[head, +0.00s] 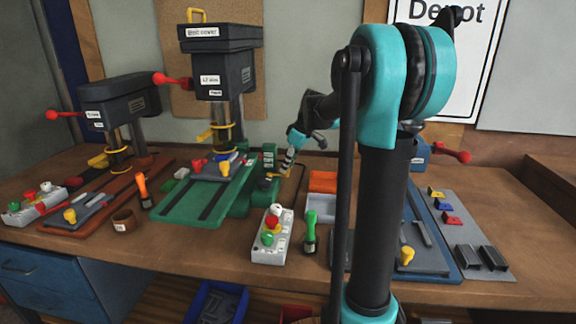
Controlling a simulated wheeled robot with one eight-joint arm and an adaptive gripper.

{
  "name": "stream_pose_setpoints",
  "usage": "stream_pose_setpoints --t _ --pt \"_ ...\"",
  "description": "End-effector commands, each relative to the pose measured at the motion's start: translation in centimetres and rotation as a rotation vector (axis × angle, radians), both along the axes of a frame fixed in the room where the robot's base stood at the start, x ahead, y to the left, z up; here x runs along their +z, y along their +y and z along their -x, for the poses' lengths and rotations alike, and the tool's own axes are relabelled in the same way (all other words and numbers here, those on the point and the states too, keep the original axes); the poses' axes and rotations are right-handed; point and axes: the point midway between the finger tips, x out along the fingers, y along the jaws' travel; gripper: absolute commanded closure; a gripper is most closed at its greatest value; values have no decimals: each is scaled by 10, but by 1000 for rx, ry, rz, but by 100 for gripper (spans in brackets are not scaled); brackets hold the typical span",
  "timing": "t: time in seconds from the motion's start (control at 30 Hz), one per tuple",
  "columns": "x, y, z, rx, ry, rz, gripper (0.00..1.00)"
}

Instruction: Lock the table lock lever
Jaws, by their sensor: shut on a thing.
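The middle drill press has a dark head (222,85), a green base (190,222) and a metal column. A small yellow lever (273,176) shows at the right of its green table support, behind the vise. I take it for the table lock lever, though no label on it can be read. My gripper (286,172) reaches down from the teal wrist to the right of this press. Its fingers are shut at the lever's right end. The fingers are small here, so the exact grip is unclear.
A yellow collar handle (207,132) and a red feed handle (170,79) stick out from the middle press. A white switch box (272,240), a green-handled brush (310,230) and an orange bin (323,181) stand nearby. Another press (120,100) is at the left.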

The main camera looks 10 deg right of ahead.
Motion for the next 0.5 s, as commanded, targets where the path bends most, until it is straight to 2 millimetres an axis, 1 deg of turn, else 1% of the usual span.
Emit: stream_pose_setpoints --t 0.13,0.4,0.5 --pt "0 -2 -5 67 2 0 100" --pt "0 -3 -19 275 1 0 100" --pt "0 -3 -21 307 1 0 100"
